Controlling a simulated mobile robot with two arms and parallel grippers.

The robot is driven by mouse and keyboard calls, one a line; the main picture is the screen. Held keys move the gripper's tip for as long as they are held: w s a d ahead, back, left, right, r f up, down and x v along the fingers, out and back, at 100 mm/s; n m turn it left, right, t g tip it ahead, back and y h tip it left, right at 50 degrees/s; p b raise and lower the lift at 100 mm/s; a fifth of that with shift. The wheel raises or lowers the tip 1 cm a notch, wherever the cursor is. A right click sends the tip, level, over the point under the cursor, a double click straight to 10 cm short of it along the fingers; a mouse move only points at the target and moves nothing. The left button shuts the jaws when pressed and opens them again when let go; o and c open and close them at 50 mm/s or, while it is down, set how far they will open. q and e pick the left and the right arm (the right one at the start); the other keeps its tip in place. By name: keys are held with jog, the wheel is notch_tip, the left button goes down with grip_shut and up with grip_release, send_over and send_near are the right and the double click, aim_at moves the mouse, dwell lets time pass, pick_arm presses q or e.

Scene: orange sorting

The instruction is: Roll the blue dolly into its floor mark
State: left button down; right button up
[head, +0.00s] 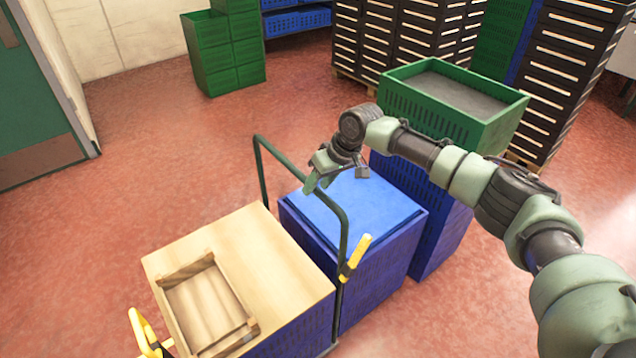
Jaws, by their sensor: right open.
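A blue box with a flat blue top (362,211) stands on the floor in the middle of the head view. A dark green push bar (340,213) rises at its left side, with a yellow grip (355,258) on its near post. I cannot tell whether this is the blue dolly; any wheels are hidden. My right gripper (336,178) is open and empty, above the far left part of the blue top and near the bar. I cannot tell whether it touches either. My left gripper is not in view. No floor mark shows.
A wood-topped blue box (285,262) carrying a small wooden tray (247,326) stands at the near left, beside another yellow grip (143,333). A green crate (415,108) stands at the right, and green crates (213,70) at the back. Red floor (160,170) is clear on the left.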

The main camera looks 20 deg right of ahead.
grip_shut()
dwell(1.4)
